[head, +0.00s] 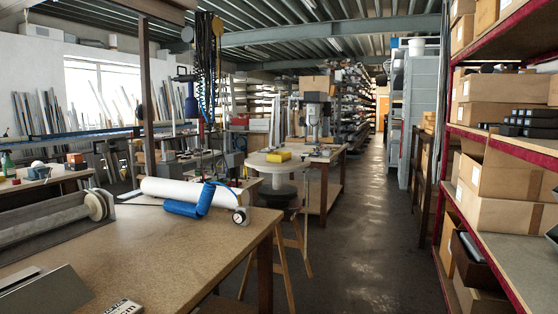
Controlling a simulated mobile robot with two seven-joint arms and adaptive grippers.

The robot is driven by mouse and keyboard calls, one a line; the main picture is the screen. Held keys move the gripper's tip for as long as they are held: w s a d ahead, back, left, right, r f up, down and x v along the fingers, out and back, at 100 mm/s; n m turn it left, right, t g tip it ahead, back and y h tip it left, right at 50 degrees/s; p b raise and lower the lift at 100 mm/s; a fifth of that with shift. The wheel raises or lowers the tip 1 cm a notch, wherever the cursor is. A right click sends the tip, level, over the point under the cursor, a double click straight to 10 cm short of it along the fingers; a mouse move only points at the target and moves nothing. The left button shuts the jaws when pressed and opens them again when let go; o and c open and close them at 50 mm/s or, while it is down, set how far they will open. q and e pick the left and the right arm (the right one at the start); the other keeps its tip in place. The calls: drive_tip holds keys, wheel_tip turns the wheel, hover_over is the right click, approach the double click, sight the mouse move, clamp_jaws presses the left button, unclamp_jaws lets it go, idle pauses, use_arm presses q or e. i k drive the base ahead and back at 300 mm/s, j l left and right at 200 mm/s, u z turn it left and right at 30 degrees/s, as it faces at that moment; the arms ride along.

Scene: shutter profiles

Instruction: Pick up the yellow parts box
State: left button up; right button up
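A small yellow box (278,157), which fits the yellow parts box, sits on a round pale tabletop (256,161) in the middle distance, beyond the near workbench. It looks low and flat, and nothing hides it. Neither of my grippers shows in the head view.
A near workbench (160,250) fills the lower left, with a white roll (178,191), a blue roll (186,208) and a round gauge (240,215) on it. A wooden trestle (290,250) stands beyond its edge. A clear aisle (370,240) runs left of red-edged shelves with cardboard boxes (500,205).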

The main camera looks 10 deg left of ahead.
sight(280, 156)
drive_tip(key=i+z, duration=0.2)
drive_tip(key=i, duration=2.35)
drive_tip(key=i+l+u, duration=0.1)
drive_tip(key=i+u, duration=0.15)
drive_tip(key=i, duration=0.3)
drive_tip(key=i+l+u, duration=0.3)
drive_tip(key=i, duration=0.25)
drive_tip(key=i+l+u, duration=0.25)
drive_tip(key=i, duration=0.3)
